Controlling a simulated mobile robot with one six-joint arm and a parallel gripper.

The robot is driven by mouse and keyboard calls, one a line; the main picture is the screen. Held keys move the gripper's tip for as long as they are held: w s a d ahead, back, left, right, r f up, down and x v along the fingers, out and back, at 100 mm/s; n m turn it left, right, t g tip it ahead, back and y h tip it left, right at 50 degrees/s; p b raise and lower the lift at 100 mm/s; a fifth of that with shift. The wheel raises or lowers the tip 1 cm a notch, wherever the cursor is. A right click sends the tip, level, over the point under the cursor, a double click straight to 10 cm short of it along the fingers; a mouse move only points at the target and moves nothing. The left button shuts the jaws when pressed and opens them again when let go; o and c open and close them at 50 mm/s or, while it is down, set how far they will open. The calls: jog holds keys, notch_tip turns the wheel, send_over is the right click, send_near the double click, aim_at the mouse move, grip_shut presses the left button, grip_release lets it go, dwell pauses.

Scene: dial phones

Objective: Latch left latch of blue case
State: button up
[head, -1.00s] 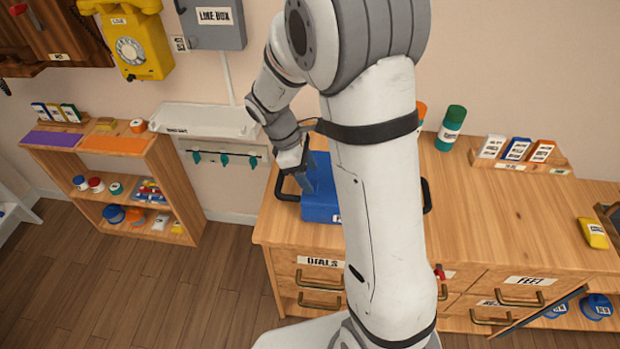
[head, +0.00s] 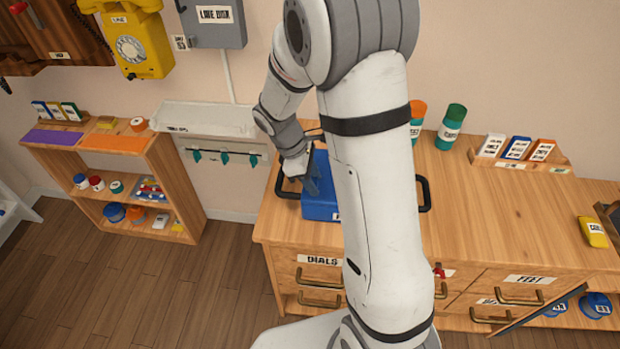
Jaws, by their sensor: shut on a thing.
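The blue case (head: 320,208) sits on the wooden counter, with a black handle at its left side and another at its right. My arm hides much of its middle and right part. My gripper (head: 311,187) is at the upper left part of the case, pointing down at it. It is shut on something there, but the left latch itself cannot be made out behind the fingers.
The wooden counter (head: 490,220) is clear to the right of the case. A green bottle (head: 452,127), an orange-capped bottle (head: 417,120) and a rack of small boxes (head: 517,153) stand at its back. A low shelf (head: 165,180) stands at the left.

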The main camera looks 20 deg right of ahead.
jog(key=shift+c, duration=0.6)
jog(key=shift+a, duration=0.15)
jog(key=shift+c, duration=0.2)
jog(key=shift+d+m, duration=0.2)
jog(key=shift+m, duration=0.1)
jog(key=m+g, duration=0.1)
jog(key=m, duration=0.3)
jog(key=shift+w+g+y, duration=0.15)
jog(key=shift+g+y, duration=0.25)
jog(key=m+y, duration=0.1)
jog(key=m, duration=0.3)
jog(key=shift+d+g+p, duration=0.15)
jog(key=shift+g+p, duration=0.15)
jog(key=shift+g, duration=0.1)
jog(key=m+y, duration=0.2)
jog(key=m, duration=0.2)
jog(key=shift+w+d+m, duration=0.1)
jog(key=shift+m, duration=0.2)
jog(key=m+y, duration=0.2)
jog(key=m, duration=0.2)
jog(key=shift+d+m, duration=0.1)
jog(key=shift+m, duration=0.2)
